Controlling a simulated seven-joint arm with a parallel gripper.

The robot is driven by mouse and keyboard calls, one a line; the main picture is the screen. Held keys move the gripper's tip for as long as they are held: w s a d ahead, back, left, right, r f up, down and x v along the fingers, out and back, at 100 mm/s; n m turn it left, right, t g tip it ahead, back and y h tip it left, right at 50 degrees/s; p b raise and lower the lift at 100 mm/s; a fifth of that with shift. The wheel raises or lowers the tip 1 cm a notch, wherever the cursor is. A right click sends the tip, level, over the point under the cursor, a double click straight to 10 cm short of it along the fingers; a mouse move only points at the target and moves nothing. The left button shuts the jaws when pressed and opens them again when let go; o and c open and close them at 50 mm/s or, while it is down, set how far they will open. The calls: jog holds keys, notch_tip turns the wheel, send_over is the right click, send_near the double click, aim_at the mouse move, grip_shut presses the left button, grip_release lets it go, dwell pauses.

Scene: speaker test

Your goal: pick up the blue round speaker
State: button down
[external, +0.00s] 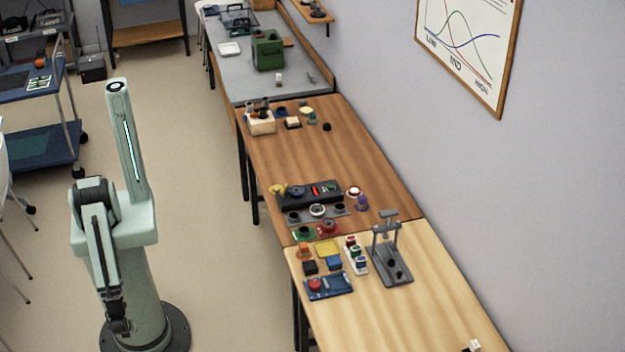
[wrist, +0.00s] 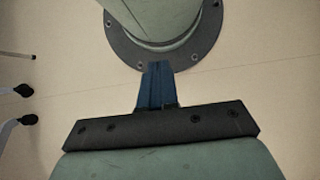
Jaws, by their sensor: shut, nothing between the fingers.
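My gripper (external: 118,326) hangs low beside my own base, far to the left of the tables. In the wrist view its blue fingers (wrist: 157,72) are together with nothing between them, pointing toward my base. No thing stands out clearly as the blue round speaker. A small dark bluish round thing (external: 297,191) sits on the black device on the brown table, but I cannot tell if it is a speaker.
The brown table (external: 365,165) holds a black device (external: 318,203) and small parts. The light table (external: 420,310) bears a blue tray (external: 342,291) and a grey stand (external: 388,262). A green box (external: 268,52) stands on the far grey table. Floor lies between me and the tables.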

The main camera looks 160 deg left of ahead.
jog(key=c, duration=1.8)
grip_release()
jog(key=o, duration=1.6)
jog(key=shift+o, duration=0.2)
